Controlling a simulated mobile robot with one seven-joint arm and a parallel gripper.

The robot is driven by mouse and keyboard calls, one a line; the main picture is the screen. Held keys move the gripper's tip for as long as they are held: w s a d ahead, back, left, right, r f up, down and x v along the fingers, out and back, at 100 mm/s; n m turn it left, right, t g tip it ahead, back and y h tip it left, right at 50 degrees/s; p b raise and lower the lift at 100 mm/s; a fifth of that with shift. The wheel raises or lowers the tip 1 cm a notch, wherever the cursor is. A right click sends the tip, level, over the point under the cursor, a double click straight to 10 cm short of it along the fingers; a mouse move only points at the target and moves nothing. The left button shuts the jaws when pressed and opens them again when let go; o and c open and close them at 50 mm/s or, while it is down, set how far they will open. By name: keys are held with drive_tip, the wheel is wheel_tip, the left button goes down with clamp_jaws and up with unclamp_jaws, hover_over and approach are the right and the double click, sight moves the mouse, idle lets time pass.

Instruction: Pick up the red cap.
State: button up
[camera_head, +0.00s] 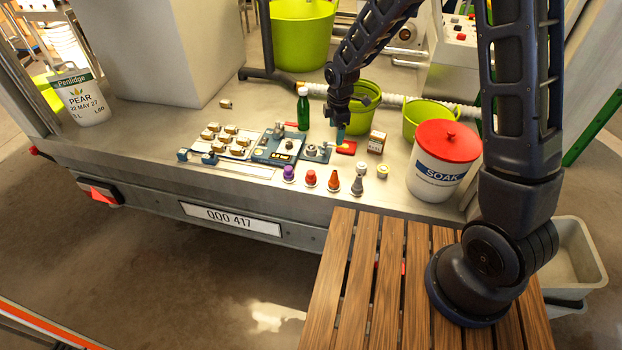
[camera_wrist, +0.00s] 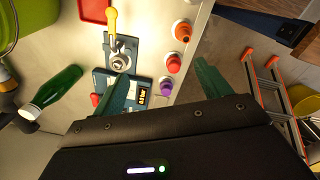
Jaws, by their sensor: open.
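The red cap (camera_head: 310,178) stands near the front edge of the trailer deck, between a purple cap (camera_head: 289,173) and an orange cone-shaped cap (camera_head: 333,180). In the wrist view the red cap (camera_wrist: 174,63) shows between the two finger lines, with the purple cap (camera_wrist: 166,87) below it and the orange one (camera_wrist: 182,31) above. My gripper (camera_head: 340,132) is over the deck behind the row of caps, by a red tray (camera_head: 345,147). In the wrist view my gripper (camera_wrist: 163,70) has its greenish fingers spread, with nothing between them; it is apart from the red cap.
A scale-like device (camera_head: 283,147), a green bottle (camera_head: 303,108) and a small box (camera_head: 376,142) stand behind the caps. A grey nozzle (camera_head: 357,184) stands right of the orange cap. A white SOAK bucket (camera_head: 437,175) is at right. Slatted wood (camera_head: 365,280) lies in front.

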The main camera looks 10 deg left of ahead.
sight(311, 172)
drive_tip(key=s+a+f+n, duration=0.1)
drive_tip(key=a+f, duration=0.1)
drive_tip(key=f, duration=0.1)
drive_tip(key=s+a+f+n, duration=0.1)
drive_tip(key=s+a+f, duration=0.1)
drive_tip(key=a+f, duration=0.1)
drive_tip(key=s+a+f+n, duration=0.1)
drive_tip(key=a+f+n, duration=0.1)
drive_tip(key=f, duration=0.1)
drive_tip(key=shift+s+a+f+g, duration=0.15)
drive_tip(key=shift+s+f+g, duration=0.15)
drive_tip(key=shift+s+f, duration=0.1)
drive_tip(key=shift+w+a+f, duration=0.1)
drive_tip(key=shift+f, duration=2.6)
drive_tip(key=shift+w+f, duration=0.1)
drive_tip(key=shift+f, duration=2.55)
drive_tip(key=c, duration=1.1)
drive_tip(key=shift+r, duration=0.15)
